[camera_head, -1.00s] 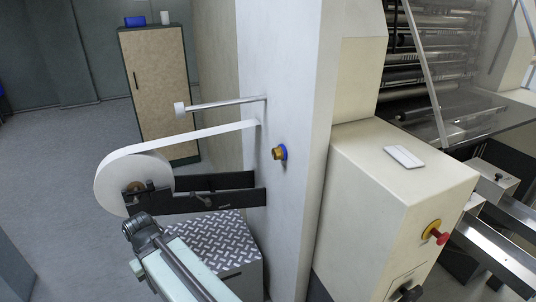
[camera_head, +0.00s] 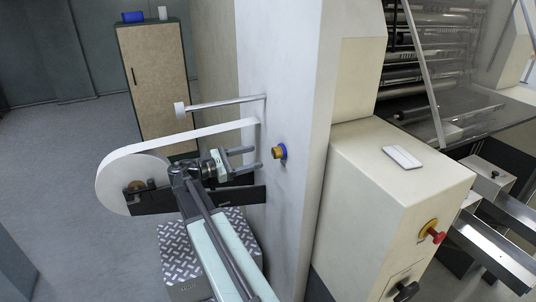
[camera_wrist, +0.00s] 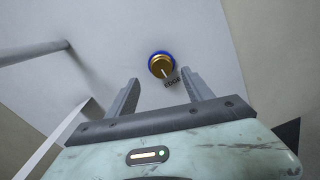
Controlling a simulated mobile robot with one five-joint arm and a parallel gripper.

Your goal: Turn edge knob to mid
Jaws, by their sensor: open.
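The edge knob (camera_head: 279,152) is a brass knob with a blue ring on the machine's pale side wall. In the wrist view the knob (camera_wrist: 162,66) shows a light pointer line aimed down and slightly right, with the label "EDGE" (camera_wrist: 172,84) beside it. My gripper (camera_head: 254,160) is open and empty, a short way left of the knob in the head view. In the wrist view its two fingers (camera_wrist: 162,82) point at the wall on either side below the knob, apart from it.
A white film roll (camera_head: 125,178) on a dark bracket sits left of my gripper, its web (camera_head: 190,134) running to the wall. A rod (camera_head: 222,103) sticks out above. A cream cabinet (camera_head: 385,170) with a red button (camera_head: 438,237) stands right.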

